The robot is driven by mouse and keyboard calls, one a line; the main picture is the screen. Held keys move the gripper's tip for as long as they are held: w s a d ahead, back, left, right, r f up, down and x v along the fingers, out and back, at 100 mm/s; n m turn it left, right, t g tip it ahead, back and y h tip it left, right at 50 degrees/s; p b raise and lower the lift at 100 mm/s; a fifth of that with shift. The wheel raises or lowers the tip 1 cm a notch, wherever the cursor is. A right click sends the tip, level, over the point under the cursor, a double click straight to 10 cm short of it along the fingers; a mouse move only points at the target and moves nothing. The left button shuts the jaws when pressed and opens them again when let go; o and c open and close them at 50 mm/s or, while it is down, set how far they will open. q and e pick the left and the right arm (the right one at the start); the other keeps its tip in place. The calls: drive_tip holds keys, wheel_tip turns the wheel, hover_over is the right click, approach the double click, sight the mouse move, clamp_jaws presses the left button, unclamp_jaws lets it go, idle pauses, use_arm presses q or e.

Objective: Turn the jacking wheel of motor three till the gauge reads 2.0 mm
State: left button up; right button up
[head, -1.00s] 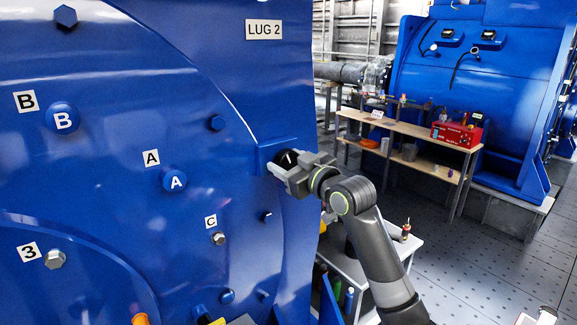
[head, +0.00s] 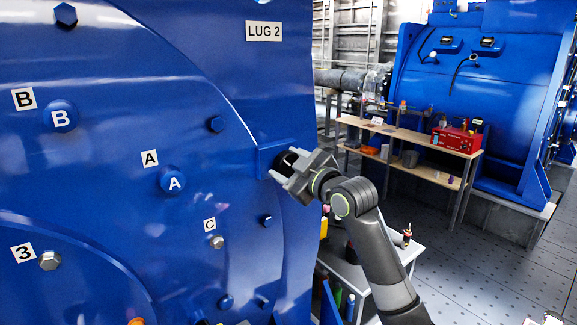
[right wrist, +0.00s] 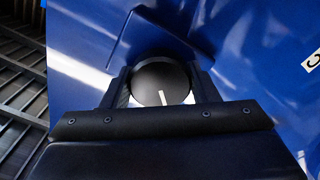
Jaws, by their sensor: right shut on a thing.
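The jacking wheel (right wrist: 161,82) is a round black knob with a white line mark, on the side of the big blue motor (head: 130,110). My right gripper (head: 287,170) is shut on the wheel, one finger on each side of it. In the right wrist view my right gripper (right wrist: 160,90) shows from behind, with the white mark pointing down toward the palm. No gauge reading can be made out. My left gripper is not in view.
The motor face carries bolts and plates marked A, B, C, 3 and LUG 2 (head: 264,31). A small grey table (head: 345,268) with bottles stands below my right arm. A wooden bench (head: 420,142) with a red box (head: 457,137) stands behind, before another blue machine. Open floor lies at the right.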

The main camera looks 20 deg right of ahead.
drive_tip(key=o, duration=1)
drive_tip(key=b+v, duration=0.2)
drive_tip(key=v, duration=1.5)
drive_tip(key=shift+s+b, duration=0.15)
drive_tip(key=shift+b, duration=0.2)
drive_tip(key=shift+d, duration=0.1)
